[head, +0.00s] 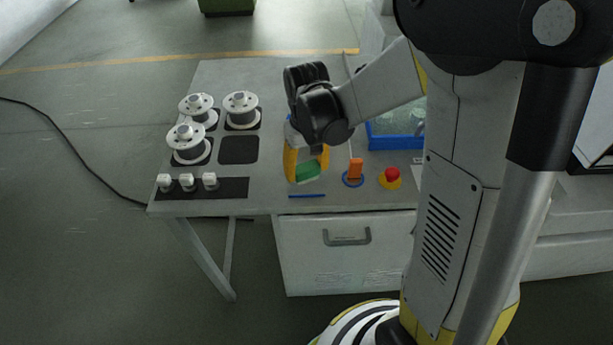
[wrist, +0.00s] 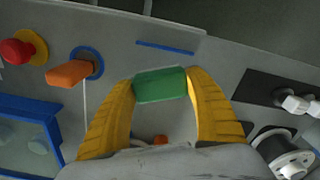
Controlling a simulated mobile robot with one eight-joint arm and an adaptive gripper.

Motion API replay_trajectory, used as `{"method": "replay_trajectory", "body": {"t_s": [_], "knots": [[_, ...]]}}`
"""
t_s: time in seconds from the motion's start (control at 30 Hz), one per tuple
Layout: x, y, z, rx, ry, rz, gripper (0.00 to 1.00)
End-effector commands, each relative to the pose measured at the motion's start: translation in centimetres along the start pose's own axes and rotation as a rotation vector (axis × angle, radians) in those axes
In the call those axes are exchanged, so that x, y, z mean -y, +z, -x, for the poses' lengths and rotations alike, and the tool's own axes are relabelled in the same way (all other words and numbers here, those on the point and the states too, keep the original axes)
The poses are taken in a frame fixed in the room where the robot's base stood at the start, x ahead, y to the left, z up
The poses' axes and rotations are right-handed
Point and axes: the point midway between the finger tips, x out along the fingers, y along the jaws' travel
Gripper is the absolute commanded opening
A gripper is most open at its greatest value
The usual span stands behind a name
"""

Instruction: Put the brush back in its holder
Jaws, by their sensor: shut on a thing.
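My gripper (head: 306,170) has yellow fingers and is shut on a green block-shaped thing, which I take to be the brush (head: 308,172). In the wrist view the green block (wrist: 161,85) lies across between the two fingertips. No bristles can be made out. It is over the front part of the grey table; I cannot tell whether it touches the top. A thin blue strip (head: 307,196) lies at the table's front edge, just in front of the brush. It also shows in the wrist view (wrist: 165,47). I cannot tell which thing is the holder.
Right of the gripper, an orange block (head: 355,168) stands at a blue ring (head: 352,183), beside a red button (head: 392,174). A blue-rimmed tray (head: 395,143) is behind. White spools (head: 186,145) and several small white pieces (head: 187,182) on a dark strip are at left.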

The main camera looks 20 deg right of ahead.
Motion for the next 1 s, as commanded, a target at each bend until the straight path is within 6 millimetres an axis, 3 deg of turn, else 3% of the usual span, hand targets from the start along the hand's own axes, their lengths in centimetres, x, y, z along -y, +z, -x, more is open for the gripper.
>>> {"method": "replay_trajectory", "body": {"t_s": [0.13, 0.47, 0.5, 0.53, 0.87, 1.0], "knots": [[0.0, 0.0, -2.5, 0.0, 0.0, 0.0, 0.37], [0.0, 0.0, -2.8, 0.0, 0.0, 0.0, 0.33], [0.0, 0.0, -2.6, 0.0, 0.0, 0.0, 0.73], [0.0, 0.0, -2.6, 0.0, 0.0, 0.0, 0.83], [-0.1, 0.0, -2.5, 0.0, 0.0, 0.0, 0.84], [0.0, 0.0, -1.0, 0.0, 0.0, 0.0, 0.84]]}}
